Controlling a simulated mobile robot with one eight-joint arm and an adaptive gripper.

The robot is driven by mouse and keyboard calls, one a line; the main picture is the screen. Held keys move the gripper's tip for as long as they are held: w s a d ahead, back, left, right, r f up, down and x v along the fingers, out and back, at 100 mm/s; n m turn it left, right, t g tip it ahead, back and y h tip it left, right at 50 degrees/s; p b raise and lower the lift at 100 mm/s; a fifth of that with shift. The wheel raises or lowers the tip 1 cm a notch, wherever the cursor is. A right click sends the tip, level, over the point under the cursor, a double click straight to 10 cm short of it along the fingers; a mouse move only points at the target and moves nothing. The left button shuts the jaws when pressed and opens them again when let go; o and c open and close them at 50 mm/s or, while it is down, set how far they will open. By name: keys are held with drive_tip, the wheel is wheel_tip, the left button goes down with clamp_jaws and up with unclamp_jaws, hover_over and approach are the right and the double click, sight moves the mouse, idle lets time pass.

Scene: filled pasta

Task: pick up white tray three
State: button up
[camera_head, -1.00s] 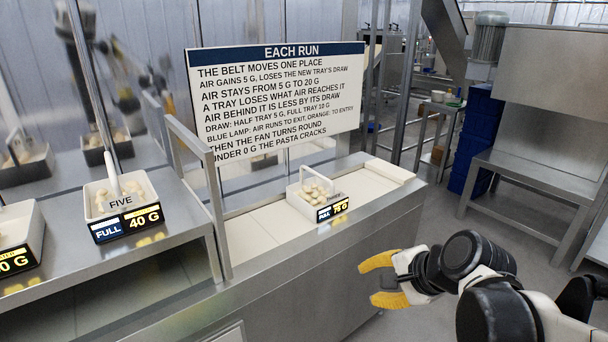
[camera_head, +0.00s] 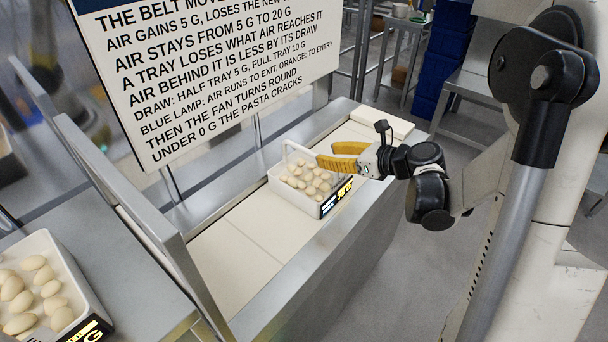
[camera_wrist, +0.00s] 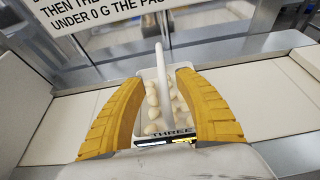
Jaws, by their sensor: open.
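White tray three (camera_head: 287,196) stands on the pale belt, filled with pasta pieces, with a white upright handle and a lit display on its front. In the wrist view the label THREE shows on the front of the tray (camera_wrist: 170,133). My gripper (camera_head: 328,154) is open, its yellow fingers at the tray's handle from the right side. In the wrist view my gripper's fingers (camera_wrist: 160,78) stand on either side of the handle, with a gap on both sides. The handle's lower part and the pasta show between them.
A large sign (camera_head: 210,70) stands behind the belt (camera_head: 240,250). Another white tray of pasta (camera_head: 85,290) sits on the steel counter at the lower left. A metal post frame (camera_head: 140,230) stands between that counter and the belt. The belt is clear left of tray three.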

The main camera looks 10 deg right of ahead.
sight(315, 154)
drive_tip(key=b+x, duration=0.1)
drive_tip(key=x, duration=0.4)
drive_tip(key=b+x, duration=0.1)
drive_tip(key=x, duration=0.1)
drive_tip(key=shift+w+f+b, duration=0.1)
drive_tip(key=shift+f+b, duration=0.2)
drive_tip(key=shift+f, duration=0.05)
drive_tip(key=shift+w+a, duration=0.15)
drive_tip(key=shift+w, duration=0.2)
clamp_jaws()
